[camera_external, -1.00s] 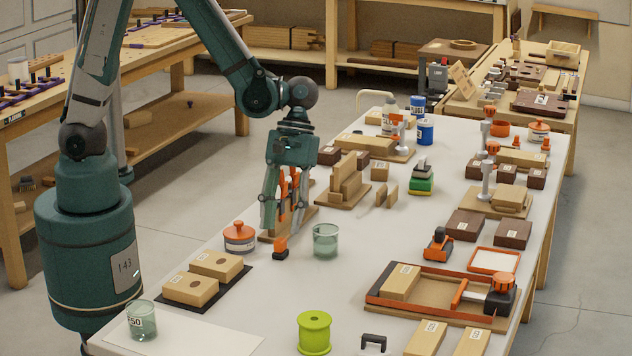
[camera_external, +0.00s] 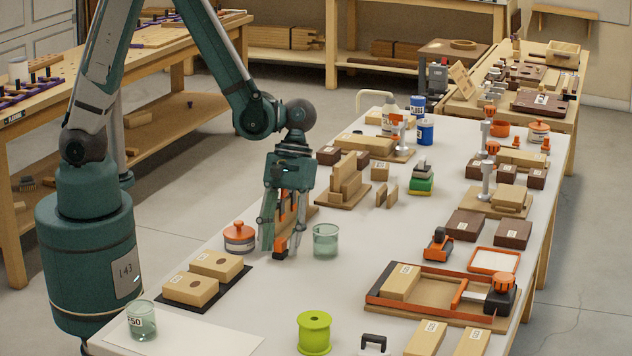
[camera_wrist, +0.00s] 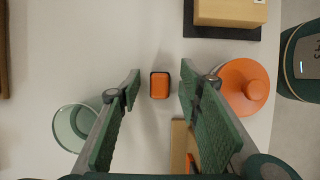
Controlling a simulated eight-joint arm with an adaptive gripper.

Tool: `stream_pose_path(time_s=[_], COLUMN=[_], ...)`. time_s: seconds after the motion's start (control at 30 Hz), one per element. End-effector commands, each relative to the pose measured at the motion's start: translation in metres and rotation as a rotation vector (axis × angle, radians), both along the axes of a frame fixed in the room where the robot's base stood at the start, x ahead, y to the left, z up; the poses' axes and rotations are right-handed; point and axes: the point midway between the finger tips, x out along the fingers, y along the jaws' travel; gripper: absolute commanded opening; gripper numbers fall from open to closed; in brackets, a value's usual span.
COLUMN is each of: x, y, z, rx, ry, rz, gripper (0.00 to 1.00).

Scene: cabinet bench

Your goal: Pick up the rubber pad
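A small block with an orange top and dark edges (camera_wrist: 160,86) lies on the pale bench top; it seems to be the rubber pad, though I cannot be sure. In the external view the small block (camera_external: 280,252) is partly hidden by my gripper (camera_external: 282,243). In the wrist view my gripper (camera_wrist: 159,78) is open, one finger on each side of the block, with gaps on both sides. It holds nothing. I cannot tell exactly how far the fingertips are above the bench.
A glass beaker (camera_external: 326,241) stands close right of my gripper. An orange-lidded jar (camera_external: 239,238) stands close left. Wooden blocks (camera_external: 190,288) lie on a black mat (camera_external: 236,284) at front left. A wooden rack (camera_external: 345,184) stands behind. Bare bench lies in front.

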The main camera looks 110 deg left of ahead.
Motion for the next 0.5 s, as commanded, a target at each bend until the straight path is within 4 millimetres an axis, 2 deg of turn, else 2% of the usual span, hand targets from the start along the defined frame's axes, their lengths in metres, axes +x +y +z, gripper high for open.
stream_pose_path(time_s=[0.5], x=[0.0002], y=[0.0000], z=[-0.0001], rx=[0.000], ry=[0.000], rz=[0.000], gripper=[0.35])
